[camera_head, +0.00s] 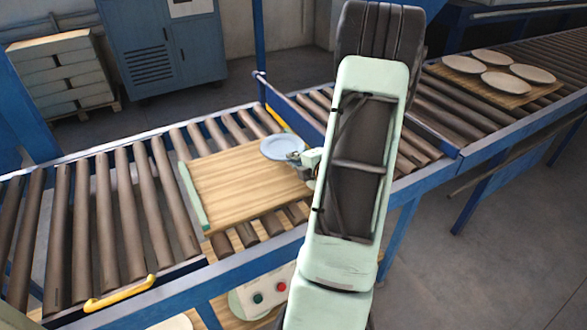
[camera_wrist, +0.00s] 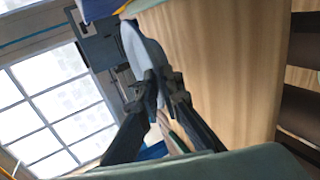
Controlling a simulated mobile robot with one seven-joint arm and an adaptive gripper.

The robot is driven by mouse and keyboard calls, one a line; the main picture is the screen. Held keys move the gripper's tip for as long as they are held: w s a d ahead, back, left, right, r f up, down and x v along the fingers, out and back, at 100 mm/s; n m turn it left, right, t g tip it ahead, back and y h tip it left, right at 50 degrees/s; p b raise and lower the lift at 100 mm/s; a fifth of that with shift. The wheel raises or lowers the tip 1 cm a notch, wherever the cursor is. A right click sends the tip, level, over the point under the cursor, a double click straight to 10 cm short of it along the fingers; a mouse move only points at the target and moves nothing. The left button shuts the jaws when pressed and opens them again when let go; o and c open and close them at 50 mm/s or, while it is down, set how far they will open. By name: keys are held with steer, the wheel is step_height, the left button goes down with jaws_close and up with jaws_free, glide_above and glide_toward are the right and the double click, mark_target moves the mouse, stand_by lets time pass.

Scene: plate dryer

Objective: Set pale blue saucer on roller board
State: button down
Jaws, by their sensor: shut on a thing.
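The pale blue saucer (camera_head: 283,147) is at the far right corner of the wooden board (camera_head: 240,190), which lies on the conveyor rollers. My gripper (camera_head: 305,158) is shut on the saucer's near right edge. In the wrist view the fingers (camera_wrist: 163,88) pinch the saucer (camera_wrist: 140,48), seen nearly edge-on next to the board's surface (camera_wrist: 215,70). I cannot tell whether the saucer touches the board or is slightly above it. My arm hides the board's right side and part of the rollers.
Several pale plates (camera_head: 484,80) are on another wooden board (camera_head: 505,98) at the right. Blue conveyor rails (camera_head: 226,268) border the rollers. A yellow handle (camera_head: 120,294) is at front left, and a button panel (camera_head: 265,296) is below. The board's left and middle are bare.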

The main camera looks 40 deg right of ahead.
mark_target(293, 177)
steer(key=shift+w+f, duration=0.1)
steer(key=shift+f, duration=1.45)
steer(key=shift+f, duration=0.15)
steer(key=c, duration=2.1)
jaws_free()
steer(key=shift+s+r, duration=0.2)
steer(key=v, duration=1.1)
steer(key=shift+s+a+r, duration=0.1)
steer(key=shift+s+a, duration=0.05)
steer(key=shift+s, duration=0.15)
